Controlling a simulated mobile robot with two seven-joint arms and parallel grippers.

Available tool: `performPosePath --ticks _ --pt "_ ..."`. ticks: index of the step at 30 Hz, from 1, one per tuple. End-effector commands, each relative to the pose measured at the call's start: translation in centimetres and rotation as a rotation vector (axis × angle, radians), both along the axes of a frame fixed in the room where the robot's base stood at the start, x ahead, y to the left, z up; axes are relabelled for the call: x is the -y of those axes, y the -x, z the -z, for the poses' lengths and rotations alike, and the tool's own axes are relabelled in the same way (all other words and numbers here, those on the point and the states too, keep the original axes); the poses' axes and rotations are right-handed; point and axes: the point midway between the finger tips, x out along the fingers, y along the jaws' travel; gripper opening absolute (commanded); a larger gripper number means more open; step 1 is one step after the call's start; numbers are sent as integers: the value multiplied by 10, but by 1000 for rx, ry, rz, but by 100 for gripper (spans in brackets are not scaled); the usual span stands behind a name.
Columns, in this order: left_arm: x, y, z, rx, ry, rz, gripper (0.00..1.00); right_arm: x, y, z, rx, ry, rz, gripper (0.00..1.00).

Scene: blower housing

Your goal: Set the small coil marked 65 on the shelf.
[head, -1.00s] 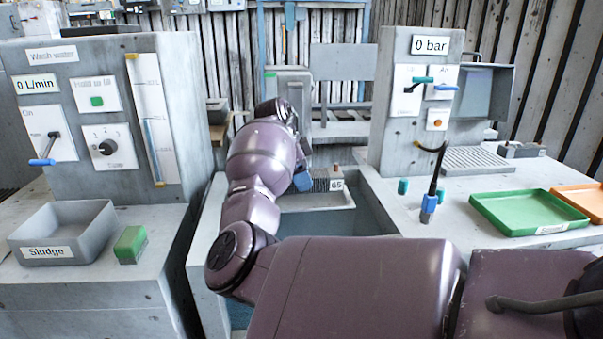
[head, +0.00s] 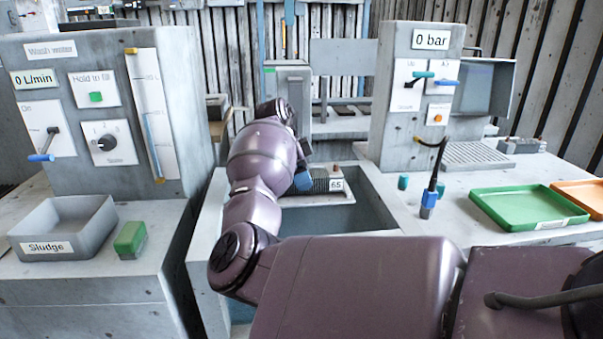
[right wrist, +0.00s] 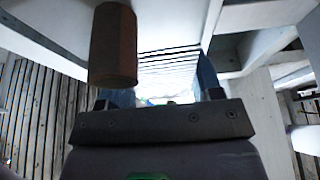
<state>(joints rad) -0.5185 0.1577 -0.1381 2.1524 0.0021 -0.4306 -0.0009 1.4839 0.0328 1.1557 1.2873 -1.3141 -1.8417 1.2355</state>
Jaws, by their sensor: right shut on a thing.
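The small coil (head: 321,184) has dark ribs and a white tag reading 65. In the head view it is at the grey ledge at the back of the open tank; I cannot tell whether it rests there or hangs just above. My right gripper (head: 303,181) is at the coil's left side, mostly hidden behind my own arm, with a blue finger showing. My left gripper is out of view.
A brown post (right wrist: 113,45) stands close to the fingers in the right wrist view. The tank wall (head: 383,205) is right of my arm. The 0 bar cabinet (head: 395,120), a blue-tipped probe (head: 428,203) and a green tray (head: 530,212) are further right. A sludge bin (head: 65,230) is left.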

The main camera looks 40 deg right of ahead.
Motion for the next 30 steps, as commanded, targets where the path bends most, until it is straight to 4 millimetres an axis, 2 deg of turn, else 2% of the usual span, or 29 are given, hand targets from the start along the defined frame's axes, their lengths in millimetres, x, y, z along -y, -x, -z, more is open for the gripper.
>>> performPosePath --ticks 30 --pt "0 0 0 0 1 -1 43 0 0 6 2 1 0 22"
